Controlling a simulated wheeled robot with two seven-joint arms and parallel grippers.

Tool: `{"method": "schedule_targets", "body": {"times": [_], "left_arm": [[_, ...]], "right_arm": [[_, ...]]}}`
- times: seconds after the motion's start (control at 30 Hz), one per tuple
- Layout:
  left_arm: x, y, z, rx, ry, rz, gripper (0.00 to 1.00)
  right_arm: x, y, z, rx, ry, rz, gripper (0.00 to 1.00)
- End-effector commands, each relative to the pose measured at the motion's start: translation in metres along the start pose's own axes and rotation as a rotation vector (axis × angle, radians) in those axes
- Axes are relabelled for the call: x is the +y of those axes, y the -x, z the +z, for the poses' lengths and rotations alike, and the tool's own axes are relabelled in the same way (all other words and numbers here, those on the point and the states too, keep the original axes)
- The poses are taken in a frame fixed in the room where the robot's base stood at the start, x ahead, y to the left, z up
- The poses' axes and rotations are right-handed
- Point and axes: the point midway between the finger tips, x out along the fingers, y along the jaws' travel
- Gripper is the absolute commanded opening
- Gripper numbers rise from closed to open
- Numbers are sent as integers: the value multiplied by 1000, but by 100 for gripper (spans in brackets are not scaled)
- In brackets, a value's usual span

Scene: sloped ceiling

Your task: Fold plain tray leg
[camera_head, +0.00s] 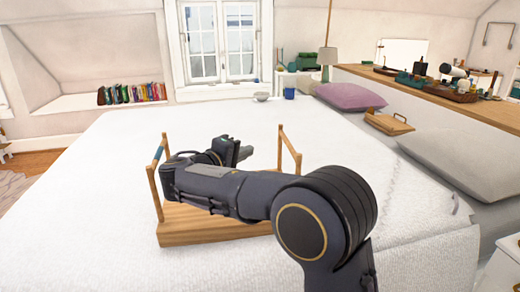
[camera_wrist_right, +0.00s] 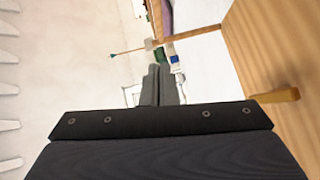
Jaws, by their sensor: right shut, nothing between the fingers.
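A wooden tray (camera_head: 200,228) lies on the white bed with its two leg frames standing up from the board. The left leg (camera_head: 156,180) carries a blue band on its crossbar. The plain leg (camera_head: 291,150) stands upright at the right end. My right arm crosses over the tray, hiding much of the board. My right gripper (camera_head: 240,150) is shut and empty above the board, between the two legs and apart from the plain leg. In the right wrist view my shut fingers (camera_wrist_right: 158,85) show, with the wooden board (camera_wrist_right: 275,40) at the right. My left gripper is out of view.
The bed (camera_head: 90,220) is clear around the tray. A purple pillow (camera_head: 350,97) and a small wooden tray (camera_head: 389,123) lie toward the right. A long wooden shelf (camera_head: 440,92) with several objects runs behind them. A bowl (camera_head: 261,97) and blue mug (camera_head: 289,93) stand at the back.

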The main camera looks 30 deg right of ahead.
Motion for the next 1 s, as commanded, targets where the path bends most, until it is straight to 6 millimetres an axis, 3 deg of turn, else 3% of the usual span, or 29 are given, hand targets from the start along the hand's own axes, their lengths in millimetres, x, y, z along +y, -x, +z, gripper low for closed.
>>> {"method": "schedule_targets", "body": {"times": [0.43,0.63,1.0], "left_arm": [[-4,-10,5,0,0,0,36],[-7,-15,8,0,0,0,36],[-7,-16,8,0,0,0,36]], "right_arm": [[-2,-92,4,-5,-1,1,0],[0,-107,24,-1,-1,1,0],[2,-111,29,0,0,3,0]]}}
